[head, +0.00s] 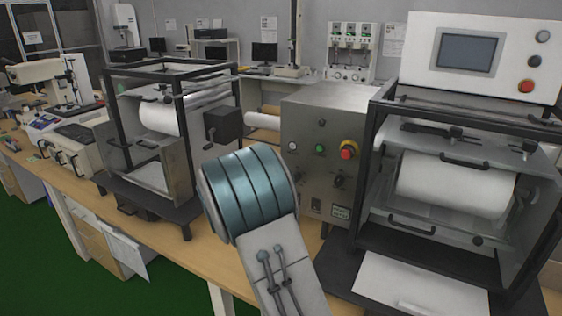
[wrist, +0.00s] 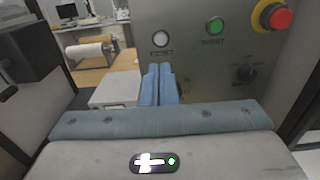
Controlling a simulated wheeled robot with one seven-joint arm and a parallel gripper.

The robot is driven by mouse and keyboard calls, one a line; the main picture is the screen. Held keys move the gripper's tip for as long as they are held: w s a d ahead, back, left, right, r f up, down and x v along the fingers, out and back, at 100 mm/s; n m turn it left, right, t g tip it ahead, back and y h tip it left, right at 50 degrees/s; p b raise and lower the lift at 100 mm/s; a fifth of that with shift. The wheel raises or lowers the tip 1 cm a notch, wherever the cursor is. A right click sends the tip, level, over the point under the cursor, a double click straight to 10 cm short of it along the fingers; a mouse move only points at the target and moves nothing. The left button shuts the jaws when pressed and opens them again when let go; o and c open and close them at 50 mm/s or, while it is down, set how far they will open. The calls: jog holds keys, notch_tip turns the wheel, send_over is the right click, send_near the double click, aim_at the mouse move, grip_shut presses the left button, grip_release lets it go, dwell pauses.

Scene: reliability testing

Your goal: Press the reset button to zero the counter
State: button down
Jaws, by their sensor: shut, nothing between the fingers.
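The reset button is a round white button (wrist: 160,39) on the grey metal control panel (wrist: 205,60); a partly legible label sits under it. It also shows in the head view (head: 293,147). My gripper (wrist: 158,70) has blue fingers closed together, with nothing between them. In the wrist view the fingertips appear just below the reset button and its label. I cannot tell the gap to the panel. In the head view my arm's teal wrist part is in front, and the fingers are hidden behind it. No counter display can be made out on this panel.
Beside the reset button are a green button (wrist: 215,27), a red emergency stop (wrist: 281,18) on a yellow ring and a black knob (wrist: 245,73). Black-framed machines stand either side of the panel box; the right one (head: 455,190) has a screen (head: 467,52) above.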

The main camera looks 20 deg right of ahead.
jog(key=shift+v, duration=1.1)
